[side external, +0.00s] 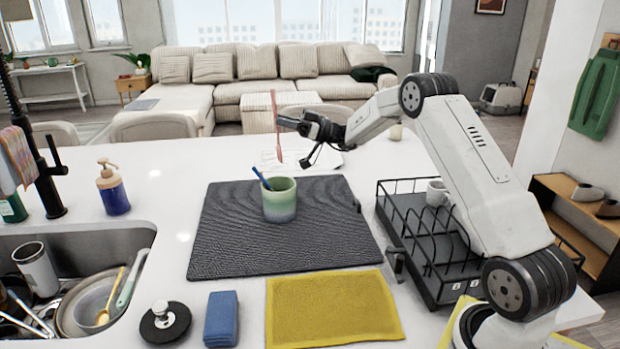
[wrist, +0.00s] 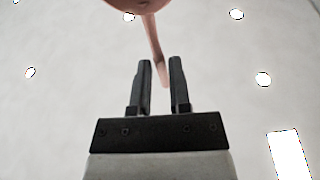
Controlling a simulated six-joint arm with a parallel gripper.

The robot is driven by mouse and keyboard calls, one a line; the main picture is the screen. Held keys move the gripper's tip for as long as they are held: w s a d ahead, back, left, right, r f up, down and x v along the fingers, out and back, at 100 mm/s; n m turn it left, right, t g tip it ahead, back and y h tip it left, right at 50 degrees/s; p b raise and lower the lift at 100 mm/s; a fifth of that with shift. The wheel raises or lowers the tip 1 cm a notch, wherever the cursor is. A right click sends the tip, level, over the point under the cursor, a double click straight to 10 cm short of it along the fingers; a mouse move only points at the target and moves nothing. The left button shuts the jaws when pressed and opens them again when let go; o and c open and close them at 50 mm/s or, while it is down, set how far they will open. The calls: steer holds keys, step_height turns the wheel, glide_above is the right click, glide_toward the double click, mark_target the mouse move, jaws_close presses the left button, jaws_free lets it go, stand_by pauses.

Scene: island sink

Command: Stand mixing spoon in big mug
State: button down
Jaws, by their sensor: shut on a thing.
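The mixing spoon (side external: 275,120) is long and reddish-pink and hangs nearly upright in the side external view. My gripper (side external: 281,121) is shut on it and holds it in the air behind the mug. In the wrist view the spoon (wrist: 156,40) runs between the two dark fingers of my gripper (wrist: 161,82), its wide end cut off by the top edge. The big mug (side external: 279,202), green fading to blue-grey, stands upright on the dark mat. A blue stick-like utensil (side external: 262,179) leans in the mug. The mug is not in the wrist view.
The dark ribbed mat (side external: 230,240) has free room around the mug. A black wire rack (side external: 425,255) with a white mug (side external: 437,192) stands right. A yellow cloth (side external: 333,308), blue sponge (side external: 221,319) and sink (side external: 100,245) with dishes lie nearer. A soap bottle (side external: 113,190) stands left.

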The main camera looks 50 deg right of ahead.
steer(key=d, duration=0.1)
steer(key=d+r+t, duration=0.1)
steer(key=shift+s+d+r+m, duration=0.1)
steer(key=shift+s+d+m, duration=0.05)
steer(key=shift+d+m, duration=0.15)
steer(key=shift+f, duration=0.25)
steer(key=shift+f, duration=6.6)
steer(key=shift+c, duration=2.4)
jaws_free()
steer(key=shift+s+f, duration=0.1)
